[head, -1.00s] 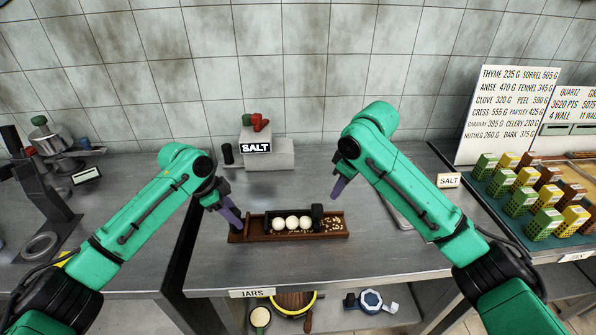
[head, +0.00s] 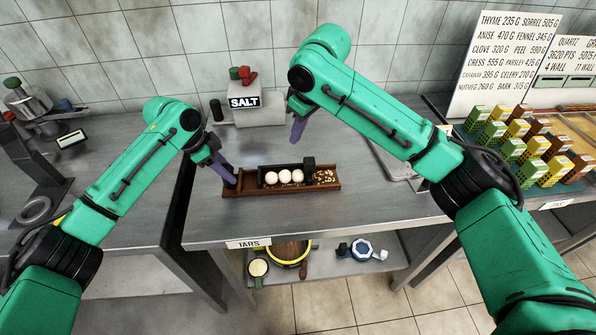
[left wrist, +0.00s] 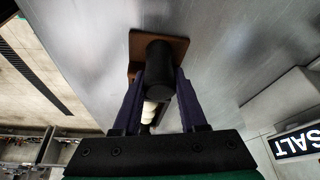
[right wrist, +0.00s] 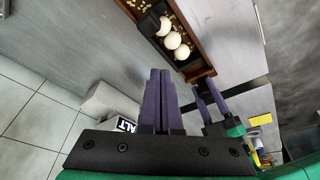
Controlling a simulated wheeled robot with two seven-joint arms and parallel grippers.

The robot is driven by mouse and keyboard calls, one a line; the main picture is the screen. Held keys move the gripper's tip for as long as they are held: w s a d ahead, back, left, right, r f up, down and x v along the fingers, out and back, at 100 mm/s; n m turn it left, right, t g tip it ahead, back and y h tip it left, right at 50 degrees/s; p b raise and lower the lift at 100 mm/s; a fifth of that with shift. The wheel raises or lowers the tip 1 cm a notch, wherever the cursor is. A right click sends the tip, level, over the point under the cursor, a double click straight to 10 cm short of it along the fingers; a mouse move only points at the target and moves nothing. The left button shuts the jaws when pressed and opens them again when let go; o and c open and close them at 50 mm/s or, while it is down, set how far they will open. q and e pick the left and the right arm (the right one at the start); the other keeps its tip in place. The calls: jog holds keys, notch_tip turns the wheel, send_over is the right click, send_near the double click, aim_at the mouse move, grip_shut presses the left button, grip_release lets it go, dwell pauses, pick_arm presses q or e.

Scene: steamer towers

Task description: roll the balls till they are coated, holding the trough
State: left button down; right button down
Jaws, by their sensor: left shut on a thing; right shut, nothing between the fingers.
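The trough (head: 329,187) is a long brown wooden tray on the steel counter. Three pale, mostly white balls (head: 284,176) sit in a row in a black frame inside it, with a black block (head: 309,162) at the frame's right end. Tan crumbs (head: 325,176) lie to the right. In the right wrist view the balls (right wrist: 173,40) look largely bare. My left gripper (head: 230,181) is at the trough's left end, its fingers around a black cylindrical handle (left wrist: 159,70). My right gripper (head: 297,130) is shut and empty, above and behind the trough, touching nothing.
A grey block with a SALT sign (head: 245,102) and small coloured items stands behind. A metal tray (head: 395,165) lies to the right, partly behind my right arm. Patterned blocks (head: 515,145) stand far right. The counter in front of the trough is clear.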

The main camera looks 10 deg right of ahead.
aim_at(299, 172)
notch_tip(299, 172, down, 9)
dwell(0.4)
jog(key=shift+d, duration=0.2)
dwell(1.7)
jog(key=shift+s+d, duration=0.1)
jog(key=shift+d, duration=2.75)
jog(key=shift+a, duration=0.15)
jog(key=shift+a+r, duration=0.2)
jog(key=shift+r, duration=1)
jog(key=shift+a+r, duration=0.15)
jog(key=shift+r, duration=1)
jog(key=shift+a+r, duration=0.2)
jog(key=shift+r, duration=1)
